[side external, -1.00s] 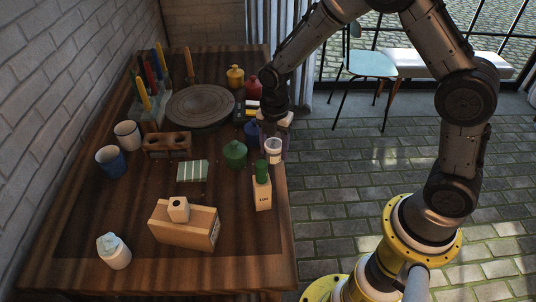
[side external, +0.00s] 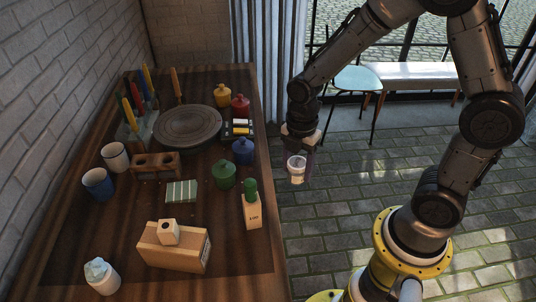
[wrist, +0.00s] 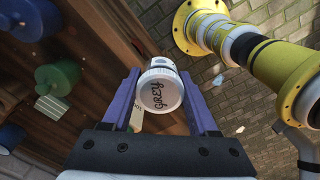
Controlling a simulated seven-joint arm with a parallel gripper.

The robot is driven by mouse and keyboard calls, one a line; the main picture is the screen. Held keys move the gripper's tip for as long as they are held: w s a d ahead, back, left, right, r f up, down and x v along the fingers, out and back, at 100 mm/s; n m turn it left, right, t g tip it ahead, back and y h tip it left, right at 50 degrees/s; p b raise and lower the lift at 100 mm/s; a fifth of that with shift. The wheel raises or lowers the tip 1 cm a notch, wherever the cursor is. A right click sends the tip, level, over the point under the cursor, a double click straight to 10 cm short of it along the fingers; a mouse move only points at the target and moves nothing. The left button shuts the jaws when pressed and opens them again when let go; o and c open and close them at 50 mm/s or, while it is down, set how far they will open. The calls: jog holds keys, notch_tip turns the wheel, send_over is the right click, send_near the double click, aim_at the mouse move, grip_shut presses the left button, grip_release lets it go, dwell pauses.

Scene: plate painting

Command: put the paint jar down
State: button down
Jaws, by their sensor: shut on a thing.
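My gripper (side external: 299,155) is shut on a small white paint jar (side external: 296,170). In the wrist view the jar (wrist: 161,91) sits between the two purple fingers of my gripper (wrist: 160,100), with "GREY" lettered on its round face. In the side view the jar hangs beyond the right edge of the wooden table (side external: 225,255), over the paved floor. It is apart from the table.
Blue (side external: 243,151), green (side external: 224,174), red (side external: 240,106) and yellow (side external: 222,96) jars stand on the table. A green-capped bottle (side external: 251,210) stands near the right edge. A round turntable (side external: 187,125) is at the back, a wooden box (side external: 175,248) in front.

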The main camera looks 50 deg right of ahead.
jog(key=w+f+m, duration=0.1)
jog(key=w+m, duration=0.2)
jog(key=m, duration=0.2)
jog(key=w+d+f+m, duration=0.1)
jog(key=w+f+m, duration=0.1)
jog(key=m, duration=0.3)
jog(key=w+f+m, duration=0.2)
jog(key=w+m, duration=0.1)
jog(key=m, duration=0.3)
jog(key=shift+w+d, duration=0.15)
jog(key=shift+w, duration=0.2)
jog(key=shift+w+r+m, duration=0.1)
jog(key=shift+w+m, duration=0.1)
jog(key=shift+m, duration=1.2)
